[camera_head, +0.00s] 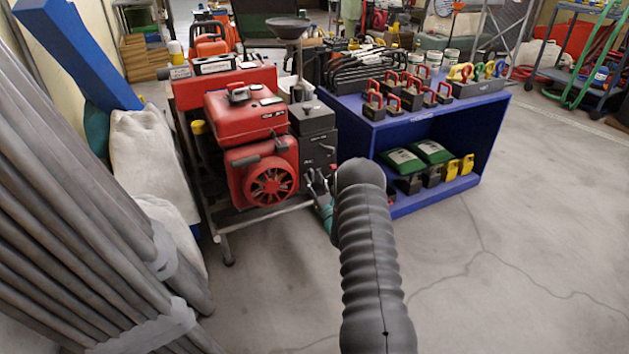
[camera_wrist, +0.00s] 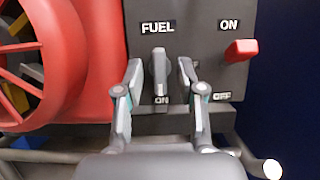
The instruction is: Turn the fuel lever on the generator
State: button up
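The red generator (camera_head: 245,118) stands on a frame left of centre in the head view. In the wrist view its dark panel (camera_wrist: 195,22) fills the upper middle. The grey fuel lever (camera_wrist: 158,72) hangs upright below the FUEL label, its lower end just above an ON label. My gripper (camera_wrist: 160,66) is open, one finger on each side of the lever, with a visible gap on both sides. The right finger partly covers another label.
A red switch (camera_wrist: 240,50) between ON and OFF labels sits right of the fuel lever. A frame rail (camera_wrist: 40,156) runs below the panel. A blue shelf unit (camera_head: 440,130) with padlocks stands right of the generator. Grey pipes (camera_head: 80,200) lean at left. The floor at right is clear.

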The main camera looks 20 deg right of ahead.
jog(key=v, duration=1.2)
